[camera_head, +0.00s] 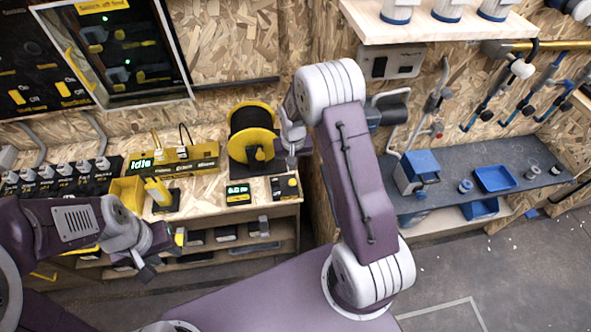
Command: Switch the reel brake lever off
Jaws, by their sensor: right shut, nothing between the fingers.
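The reel (239,147) is a yellow spool wound with black material, standing on the wooden bench. My left gripper (165,254) is open and empty, low in front of the bench.
A yellow unit reading "Idle" (173,160), a small green display (238,193) and a yellow bin (127,193) stand on the bench. A grey side bench (470,195) holds a blue tray (494,178). Open floor lies at right.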

